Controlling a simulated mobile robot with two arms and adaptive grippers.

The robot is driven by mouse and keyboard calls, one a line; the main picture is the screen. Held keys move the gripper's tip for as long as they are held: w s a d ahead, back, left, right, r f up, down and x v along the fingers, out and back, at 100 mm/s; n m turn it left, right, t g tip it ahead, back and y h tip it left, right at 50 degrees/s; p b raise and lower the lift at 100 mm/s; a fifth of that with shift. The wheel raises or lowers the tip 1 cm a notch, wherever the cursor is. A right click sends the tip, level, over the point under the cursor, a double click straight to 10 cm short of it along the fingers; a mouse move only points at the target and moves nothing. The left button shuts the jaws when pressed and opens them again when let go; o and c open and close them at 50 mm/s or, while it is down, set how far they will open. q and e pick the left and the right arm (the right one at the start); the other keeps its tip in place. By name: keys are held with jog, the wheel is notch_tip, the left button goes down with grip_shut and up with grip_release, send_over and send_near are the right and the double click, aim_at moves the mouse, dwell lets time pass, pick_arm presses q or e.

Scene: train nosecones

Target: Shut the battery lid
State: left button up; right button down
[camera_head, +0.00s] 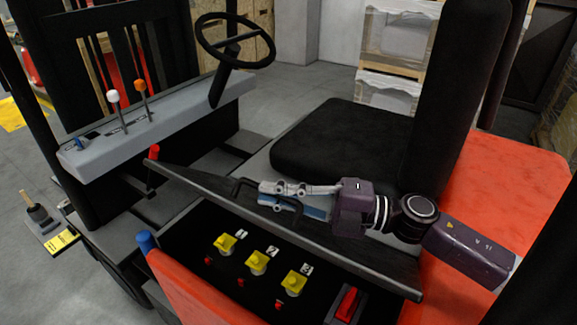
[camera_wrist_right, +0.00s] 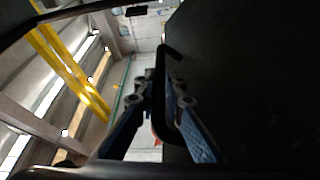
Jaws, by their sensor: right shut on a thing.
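The battery lid (camera_head: 365,262) is a dark panel with a black handle, tilted open above the battery bay (camera_head: 190,235) in the head view. My right gripper (camera_head: 268,196) reaches in from the right and is shut on the lid's handle (camera_head: 240,186). In the right wrist view, the black handle (camera_wrist_right: 163,85) runs between the two blue-padded fingers of my right gripper (camera_wrist_right: 163,100), with the dark lid surface (camera_wrist_right: 245,80) filling the right side. My left gripper does not show in the head view.
Inside the bay are yellow connectors (camera_head: 257,262) numbered 1 to 3 and a red switch (camera_head: 347,303). The black seat (camera_head: 345,150) is behind the lid. A steering wheel (camera_head: 235,42) and lever console (camera_head: 150,125) are at the upper left.

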aim_at(275, 217)
jog(key=shift+n+h, duration=0.3)
jog(key=shift+n, duration=0.5)
jog(key=shift+s+a+f, duration=0.4)
jog(key=shift+s+f, duration=0.25)
jog(key=shift+f, duration=0.1)
jog(key=shift+s+a+f, duration=0.4)
jog(key=shift+s+f, duration=0.2)
jog(key=shift+f, duration=0.15)
